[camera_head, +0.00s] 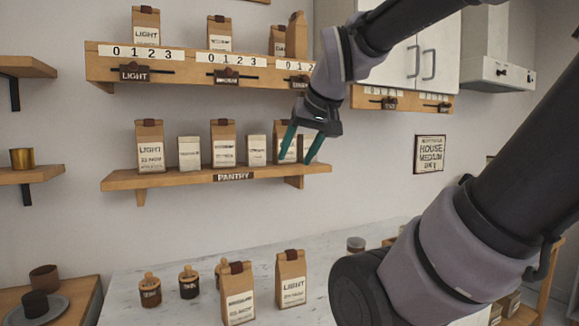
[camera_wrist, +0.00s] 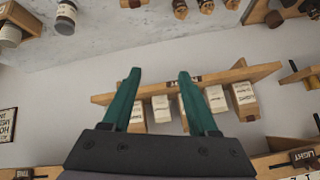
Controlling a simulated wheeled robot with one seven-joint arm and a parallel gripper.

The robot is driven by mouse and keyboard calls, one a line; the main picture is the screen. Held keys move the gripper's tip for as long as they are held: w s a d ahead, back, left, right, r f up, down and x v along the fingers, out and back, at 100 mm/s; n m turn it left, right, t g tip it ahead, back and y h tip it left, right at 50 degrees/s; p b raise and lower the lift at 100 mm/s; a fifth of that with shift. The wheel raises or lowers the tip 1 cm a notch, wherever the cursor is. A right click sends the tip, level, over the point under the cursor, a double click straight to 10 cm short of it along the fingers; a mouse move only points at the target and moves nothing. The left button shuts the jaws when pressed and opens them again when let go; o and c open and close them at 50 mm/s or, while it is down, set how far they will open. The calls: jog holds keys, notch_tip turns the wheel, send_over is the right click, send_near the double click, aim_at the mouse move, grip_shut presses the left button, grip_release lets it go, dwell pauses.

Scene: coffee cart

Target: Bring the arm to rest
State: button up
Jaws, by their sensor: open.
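My gripper (camera_head: 297,145) is open and empty, with two teal fingers pointing down. In the head view it hangs in front of the right end of the pantry shelf (camera_head: 188,179). In the wrist view my gripper (camera_wrist: 155,78) has a clear gap between its fingers, with the shelf and its bags behind them. My fingers cover part of the bags at the shelf's right end. I cannot tell how far my fingertips are from those bags. My arm reaches in from the right, bent, and hides part of the counter.
Paper bags and white packets stand on the pantry shelf; a paper bag (camera_head: 150,146) is at its left. An upper shelf (camera_head: 100,66) holds more bags and sliders. Below, the marble counter (camera_head: 205,310) bears two bags, one marked LIGHT (camera_head: 291,279), and small jars (camera_head: 189,282). A white cabinet (camera_head: 440,50) hangs right.

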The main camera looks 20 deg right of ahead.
jog(key=shift+m+g+y, duration=0.6)
jog(key=shift+m, duration=0.1)
jog(key=s+a+f, duration=0.3)
jog(key=shift+a, duration=0.1)
